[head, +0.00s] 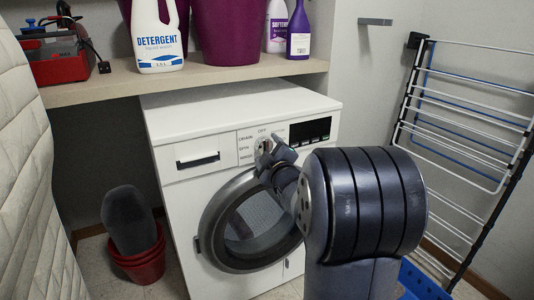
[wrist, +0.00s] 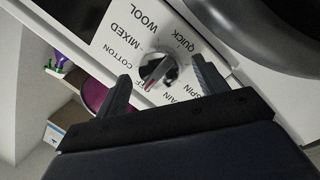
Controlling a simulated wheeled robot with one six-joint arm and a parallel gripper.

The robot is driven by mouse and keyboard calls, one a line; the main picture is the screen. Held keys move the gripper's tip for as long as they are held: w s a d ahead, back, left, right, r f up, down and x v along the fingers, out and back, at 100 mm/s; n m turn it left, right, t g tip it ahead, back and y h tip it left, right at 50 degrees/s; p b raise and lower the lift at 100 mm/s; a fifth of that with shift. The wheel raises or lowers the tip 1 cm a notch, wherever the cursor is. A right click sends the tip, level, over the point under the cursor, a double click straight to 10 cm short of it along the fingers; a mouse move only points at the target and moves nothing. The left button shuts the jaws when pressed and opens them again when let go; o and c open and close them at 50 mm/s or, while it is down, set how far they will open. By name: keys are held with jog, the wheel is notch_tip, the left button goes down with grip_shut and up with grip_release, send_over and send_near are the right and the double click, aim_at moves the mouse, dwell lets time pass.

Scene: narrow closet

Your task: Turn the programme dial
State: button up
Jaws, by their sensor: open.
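The programme dial (wrist: 158,69) is a round silver knob with a red pointer line on the white panel of the washing machine (head: 180,205). Printed words ring it, including COTTON, MIXED, WOOL, QUICK and SPIN. In the wrist view the red line points down-left, towards a partly hidden label that looks like OFF. My gripper (wrist: 160,70) is open, with one finger on each side of the dial in that view and visible gaps between. I cannot tell how far the fingertips are from the panel. In the head view my gripper (head: 274,148) is at the dial and partly hides it.
A shelf (head: 220,76) above the machine holds a detergent bottle (head: 158,40), purple containers and a red toolbox (head: 62,62). The round door (head: 235,225) is below the panel. A drying rack (head: 455,130) stands right; red buckets (head: 140,262) stand left on the floor.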

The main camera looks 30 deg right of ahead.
jog(key=shift+w+d, duration=0.1)
jog(key=shift+w, duration=0.3)
jog(key=c, duration=1)
